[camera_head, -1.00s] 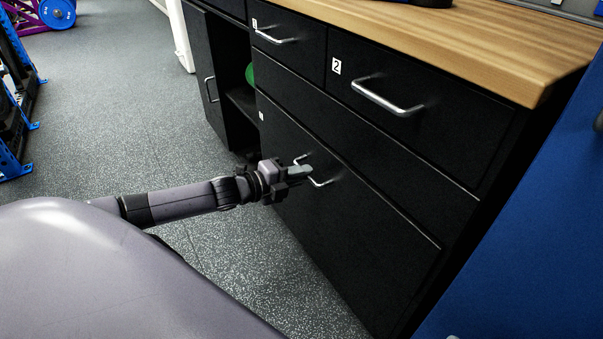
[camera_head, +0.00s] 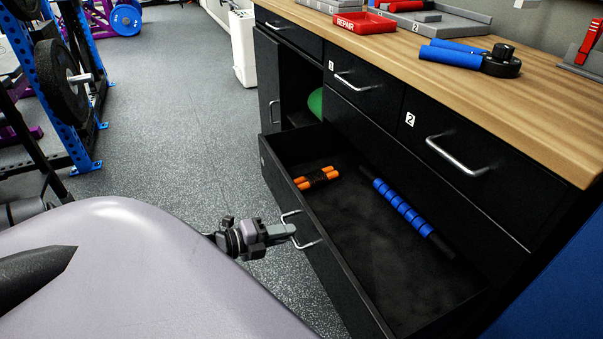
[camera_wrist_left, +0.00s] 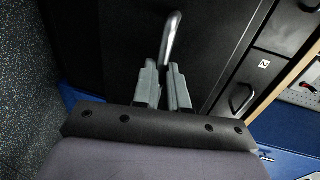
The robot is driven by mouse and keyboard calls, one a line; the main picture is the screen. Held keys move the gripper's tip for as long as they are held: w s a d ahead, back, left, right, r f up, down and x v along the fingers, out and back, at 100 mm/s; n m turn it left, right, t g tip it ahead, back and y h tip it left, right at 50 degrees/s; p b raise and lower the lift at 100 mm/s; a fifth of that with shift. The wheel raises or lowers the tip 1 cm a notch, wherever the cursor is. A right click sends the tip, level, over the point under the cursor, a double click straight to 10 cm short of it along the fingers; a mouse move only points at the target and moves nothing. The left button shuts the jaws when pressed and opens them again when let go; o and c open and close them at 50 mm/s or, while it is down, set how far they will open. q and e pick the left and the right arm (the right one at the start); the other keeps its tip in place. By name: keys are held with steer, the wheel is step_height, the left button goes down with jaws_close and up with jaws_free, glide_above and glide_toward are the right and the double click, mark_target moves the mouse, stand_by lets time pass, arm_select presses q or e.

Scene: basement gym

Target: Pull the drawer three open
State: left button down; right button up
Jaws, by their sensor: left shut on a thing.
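The bottom drawer (camera_head: 310,221) of the black cabinet stands well out from the cabinet front, and its inside shows. Its label does not read from here. My left gripper (camera_head: 290,231) is at the silver bar handle (camera_head: 301,228) on the drawer's front, with its fingers shut on the bar. In the left wrist view the grey fingers (camera_wrist_left: 164,86) hold the lower end of the handle (camera_wrist_left: 170,38). Orange-handled grips (camera_head: 316,178) and a blue roller stick (camera_head: 403,208) lie in the drawer. My right gripper is not in view.
A rack (camera_head: 75,90) stands at left. Grey floor (camera_head: 180,120) between is clear.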

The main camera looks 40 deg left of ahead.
arm_select(q)
steer(key=shift+f+p+v, duration=0.15)
steer(key=shift+p+v, duration=0.1)
steer(key=shift+v, duration=0.5)
steer(key=shift+f+p+v, duration=0.15)
steer(key=shift+p+v, duration=0.05)
steer(key=shift+v, duration=0.5)
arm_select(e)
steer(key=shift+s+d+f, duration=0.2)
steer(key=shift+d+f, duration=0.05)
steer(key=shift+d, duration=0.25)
arm_select(q)
steer(key=shift+s, duration=0.1)
steer(key=c, duration=1.2)
jaws_free()
steer(key=shift+o, duration=0.2)
steer(key=shift+s, duration=0.1)
steer(key=p+v, duration=0.2)
steer(key=v, duration=0.5)
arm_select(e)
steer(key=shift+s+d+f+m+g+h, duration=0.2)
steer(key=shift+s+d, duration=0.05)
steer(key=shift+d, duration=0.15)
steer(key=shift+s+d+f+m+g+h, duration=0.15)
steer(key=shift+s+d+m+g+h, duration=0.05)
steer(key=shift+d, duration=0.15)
arm_select(q)
steer(key=shift+a, duration=0.1)
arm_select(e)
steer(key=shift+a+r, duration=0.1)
